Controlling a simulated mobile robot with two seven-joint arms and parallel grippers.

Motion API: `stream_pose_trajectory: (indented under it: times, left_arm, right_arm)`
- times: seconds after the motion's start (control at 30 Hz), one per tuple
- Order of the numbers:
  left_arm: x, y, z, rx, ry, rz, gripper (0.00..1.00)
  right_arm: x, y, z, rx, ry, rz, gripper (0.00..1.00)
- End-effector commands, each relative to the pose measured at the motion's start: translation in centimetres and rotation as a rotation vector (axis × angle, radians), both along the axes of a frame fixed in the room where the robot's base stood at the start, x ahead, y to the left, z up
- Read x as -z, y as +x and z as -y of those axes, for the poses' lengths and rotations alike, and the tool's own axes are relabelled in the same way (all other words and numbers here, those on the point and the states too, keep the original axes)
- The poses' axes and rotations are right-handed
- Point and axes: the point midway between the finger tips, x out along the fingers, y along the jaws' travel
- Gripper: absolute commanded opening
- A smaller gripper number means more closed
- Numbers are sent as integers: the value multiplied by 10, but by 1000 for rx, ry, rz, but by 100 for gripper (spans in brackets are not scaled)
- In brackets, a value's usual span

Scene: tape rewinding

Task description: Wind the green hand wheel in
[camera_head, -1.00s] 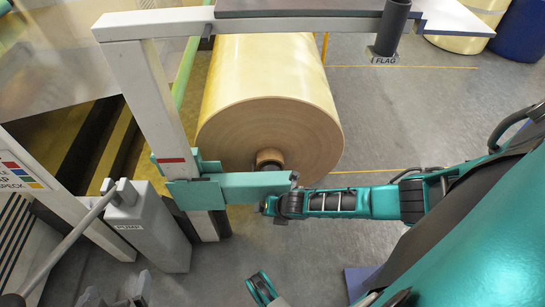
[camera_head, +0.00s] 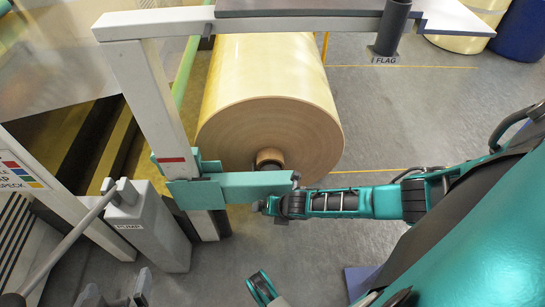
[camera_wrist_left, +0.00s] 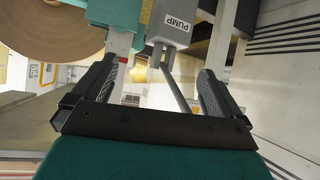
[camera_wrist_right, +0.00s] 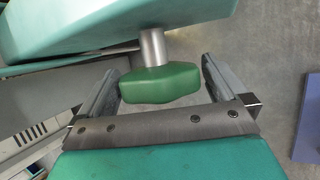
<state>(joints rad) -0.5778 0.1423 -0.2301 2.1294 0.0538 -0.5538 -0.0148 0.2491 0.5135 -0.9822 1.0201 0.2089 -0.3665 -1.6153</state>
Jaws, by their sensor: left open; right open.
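The green hand wheel (camera_wrist_right: 160,83) shows in the right wrist view as a lobed green knob on a short metal shaft under a teal housing. My right gripper (camera_wrist_right: 159,72) is open, with one finger on each side of the wheel. I see gaps beside the wheel and no clear contact. In the head view the wheel is not visible, and the right hand is at the end of the teal bracket (camera_head: 235,188). My left gripper (camera_head: 115,294) is open and empty at the bottom left, also seen in the left wrist view (camera_wrist_left: 157,70).
A large tan roll (camera_head: 272,135) sits behind the bracket, below a pale frame (camera_head: 165,100). A grey pump post (camera_head: 150,230) with a lever (camera_head: 65,245) stands near my left gripper. A flag tube (camera_head: 391,28) is at the top.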

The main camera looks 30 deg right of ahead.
Motion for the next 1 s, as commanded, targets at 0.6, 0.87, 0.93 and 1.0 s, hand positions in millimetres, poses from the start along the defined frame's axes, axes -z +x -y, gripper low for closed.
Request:
stream_pose_trajectory:
  times: [0.6, 0.87, 0.93, 1.0]
  left_arm:
    - [-61, -4, -13, -17, 24, 7, 100]
    - [-94, -6, -13, -16, 26, 2, 100]
    - [-102, -5, -13, -16, 26, 9, 100]
    - [-106, -5, -15, -20, 30, 18, 100]
  right_arm:
    - [-67, -36, 7, 0, -1, -2, 100]
    - [-95, -53, 10, 0, 0, -2, 100]
    - [-100, -57, 10, 0, 0, -2, 100]
    - [-105, -60, 11, 0, 0, -1, 100]
